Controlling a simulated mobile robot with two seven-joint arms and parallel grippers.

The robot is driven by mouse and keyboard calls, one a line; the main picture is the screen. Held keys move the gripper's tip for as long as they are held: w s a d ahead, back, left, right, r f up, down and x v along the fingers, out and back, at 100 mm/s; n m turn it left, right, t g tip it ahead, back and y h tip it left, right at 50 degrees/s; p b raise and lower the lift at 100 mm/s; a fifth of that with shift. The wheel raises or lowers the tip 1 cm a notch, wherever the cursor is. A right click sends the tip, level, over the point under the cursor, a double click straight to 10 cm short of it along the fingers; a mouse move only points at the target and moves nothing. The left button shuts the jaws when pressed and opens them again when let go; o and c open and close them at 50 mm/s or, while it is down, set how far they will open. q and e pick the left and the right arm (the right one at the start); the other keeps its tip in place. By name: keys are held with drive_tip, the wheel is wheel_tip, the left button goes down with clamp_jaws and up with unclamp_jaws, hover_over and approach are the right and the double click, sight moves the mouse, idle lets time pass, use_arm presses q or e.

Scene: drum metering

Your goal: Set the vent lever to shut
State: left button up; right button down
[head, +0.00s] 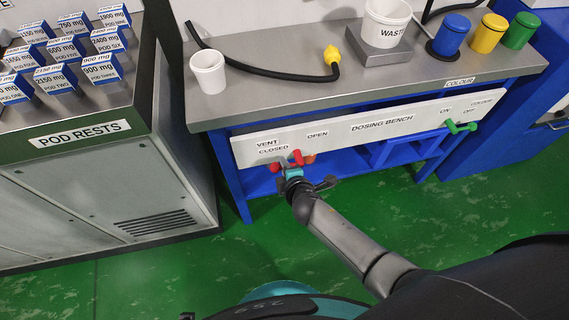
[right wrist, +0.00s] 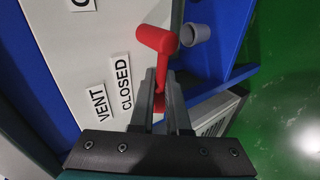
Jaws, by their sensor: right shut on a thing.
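The vent lever (head: 297,158) is red and sits at the left end of the white panel on the dosing bench, below the VENT, CLOSED and OPEN labels. In the right wrist view the lever (right wrist: 158,40) shows a thick rounded red piece and a thin bar running down between my fingers. My right gripper (head: 292,173) is at the lever, and its fingers (right wrist: 160,100) are shut on the red part beside the CLOSED label (right wrist: 121,82). The gripper partly hides the lever in the head view. My left gripper is not in view.
A green colour lever (head: 461,127) is at the panel's right end. On the bench (head: 300,90) stand a white cup (head: 208,72), a black hose with yellow tip (head: 332,55), a waste bucket (head: 387,24) and coloured containers. The pod rests cabinet (head: 110,180) stands left. Green floor is clear.

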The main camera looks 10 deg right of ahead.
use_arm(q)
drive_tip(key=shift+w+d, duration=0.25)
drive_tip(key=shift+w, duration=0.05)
use_arm(e)
drive_tip(key=shift+s+f+n+h, duration=0.1)
drive_tip(key=shift+f+n+h, duration=0.2)
drive_tip(key=c, duration=1.2)
unclamp_jaws()
drive_tip(key=shift+o, duration=0.2)
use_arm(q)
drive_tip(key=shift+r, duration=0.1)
use_arm(e)
drive_tip(key=shift+r, duration=0.15)
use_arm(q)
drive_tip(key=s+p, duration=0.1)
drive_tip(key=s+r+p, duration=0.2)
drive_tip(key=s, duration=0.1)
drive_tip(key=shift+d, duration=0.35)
use_arm(e)
drive_tip(key=v, duration=0.7)
drive_tip(key=shift+s, duration=0.2)
